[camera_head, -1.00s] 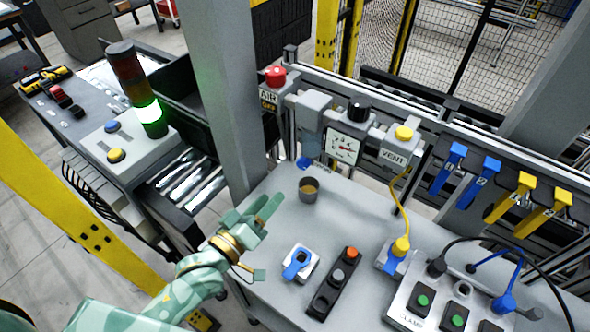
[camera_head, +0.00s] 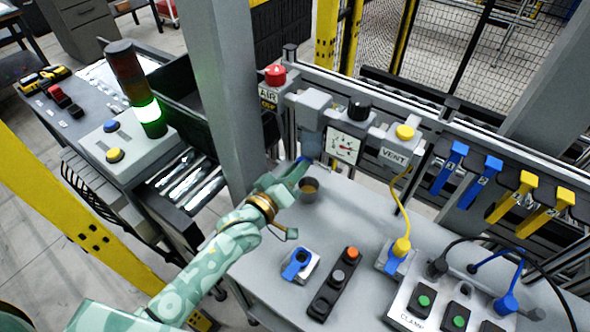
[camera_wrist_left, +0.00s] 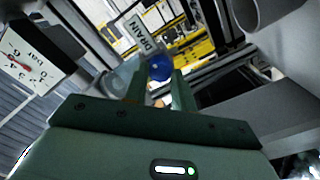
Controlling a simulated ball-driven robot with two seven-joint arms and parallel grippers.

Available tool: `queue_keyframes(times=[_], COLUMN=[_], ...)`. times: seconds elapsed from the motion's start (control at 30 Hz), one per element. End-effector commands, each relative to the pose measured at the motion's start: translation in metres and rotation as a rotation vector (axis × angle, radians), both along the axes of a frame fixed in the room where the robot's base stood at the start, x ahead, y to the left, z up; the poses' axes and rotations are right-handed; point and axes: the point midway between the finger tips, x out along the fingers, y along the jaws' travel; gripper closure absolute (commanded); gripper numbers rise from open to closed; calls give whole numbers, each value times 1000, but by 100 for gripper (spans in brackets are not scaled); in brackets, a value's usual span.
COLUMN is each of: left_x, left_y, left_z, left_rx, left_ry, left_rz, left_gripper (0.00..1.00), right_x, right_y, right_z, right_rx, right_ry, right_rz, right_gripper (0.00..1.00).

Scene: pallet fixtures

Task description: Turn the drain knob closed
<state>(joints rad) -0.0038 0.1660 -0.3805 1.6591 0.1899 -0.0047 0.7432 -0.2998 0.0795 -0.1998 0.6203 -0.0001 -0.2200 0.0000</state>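The blue drain knob (camera_wrist_left: 160,68) shows in the left wrist view beside a DRAIN label (camera_wrist_left: 140,33). In the head view only a bit of its blue (camera_head: 304,159) shows, under the grey filter bowl (camera_head: 311,143); my gripper partly covers it. My left gripper (camera_head: 298,168) is right at the knob. In the left wrist view its two fingers (camera_wrist_left: 158,88) stand apart, with the knob between and just beyond the tips; I cannot tell whether they touch it. My right gripper is in neither view.
A pressure gauge (camera_head: 343,148) and the VENT block (camera_head: 396,147) are to the right. A grey post (camera_head: 224,100) rises to the left.

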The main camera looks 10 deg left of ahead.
Motion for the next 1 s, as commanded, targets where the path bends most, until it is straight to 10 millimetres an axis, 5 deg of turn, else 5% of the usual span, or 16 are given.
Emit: queue_keyframes(times=[0.47, 1.0], left_x=[0, 0], left_y=[0, 0], left_z=[1, 2], left_rx=[61, 478], left_ry=[-24, -195], left_rz=[1, 1], left_gripper=[96, 96], right_x=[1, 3], right_y=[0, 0], right_z=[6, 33], right_rx=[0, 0], right_ry=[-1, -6], right_rz=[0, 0], right_gripper=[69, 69])
